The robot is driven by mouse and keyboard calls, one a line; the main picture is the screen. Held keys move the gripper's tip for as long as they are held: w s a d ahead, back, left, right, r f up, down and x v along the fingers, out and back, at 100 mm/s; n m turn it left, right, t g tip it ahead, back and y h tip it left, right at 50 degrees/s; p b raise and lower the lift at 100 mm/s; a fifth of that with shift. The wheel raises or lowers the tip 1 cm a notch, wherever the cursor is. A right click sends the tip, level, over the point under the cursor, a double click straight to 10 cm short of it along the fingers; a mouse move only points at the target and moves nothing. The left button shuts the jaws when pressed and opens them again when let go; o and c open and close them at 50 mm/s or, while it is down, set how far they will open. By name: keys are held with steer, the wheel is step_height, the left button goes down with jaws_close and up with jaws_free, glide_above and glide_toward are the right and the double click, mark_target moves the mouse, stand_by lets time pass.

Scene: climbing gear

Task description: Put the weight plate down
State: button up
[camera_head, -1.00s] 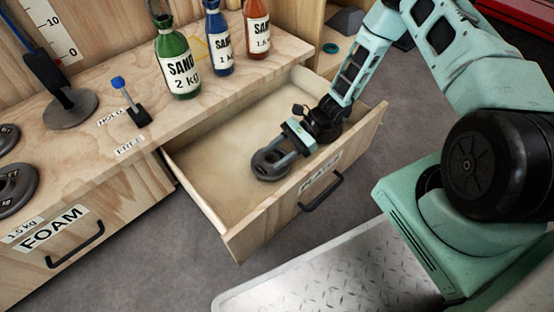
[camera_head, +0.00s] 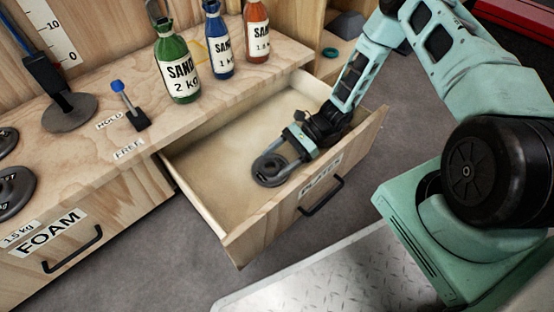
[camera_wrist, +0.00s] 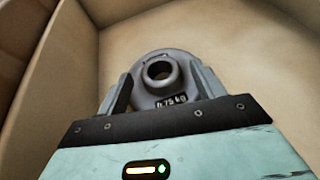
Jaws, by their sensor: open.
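The weight plate (camera_head: 268,172) is a small dark grey disc with a raised hub and a centre hole. In the wrist view the plate (camera_wrist: 165,82) carries a label reading 0.75 kg. It is inside the open drawer (camera_head: 210,205), at or very near the drawer floor; I cannot tell if it lies fully flat. My gripper (camera_head: 281,160) reaches into the drawer from the right and is open. In the wrist view its two fingers (camera_wrist: 162,92) stand on either side of the plate's near part. The drawer's front label is partly hard to read.
Green (camera_head: 178,68), blue (camera_head: 219,45) and orange (camera_head: 256,32) sand bottles stand on the bench above the drawer. A blue-tipped lever (camera_head: 128,105) is left of them. Dark plates (camera_head: 14,190) sit at far left above the closed FOAM drawer (camera_head: 60,235). The drawer's left floor is clear.

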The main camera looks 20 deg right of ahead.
steer(key=p+v, duration=0.4)
steer(key=v, duration=0.6)
steer(key=shift+d+r, duration=0.25)
steer(key=shift+d, duration=0.2)
steer(key=shift+w+a+r, duration=0.1)
steer(key=shift+r, duration=0.35)
steer(key=a+r+n+g+h, duration=0.3)
steer(key=a+r+n, duration=0.2)
steer(key=r, duration=0.3)
step_height(320, 180, up, 10)
steer(key=n+g+h, duration=0.1)
steer(key=n+h, duration=0.3)
steer(key=n, duration=0.2)
glide_above(277, 171)
steer(key=s+a+r+n+t+h, duration=0.2)
steer(key=s+r+n+h, duration=0.1)
steer(key=s+r+n, duration=0.3)
steer(key=s+a+r+n+t+h, duration=0.2)
steer(key=s+r+n, duration=0.5)
steer(key=s, duration=0.4)
steer(key=shift+a+t+h, duration=0.4)
steer(key=shift+a+t, duration=0.15)
steer(key=shift+t, duration=0.25)
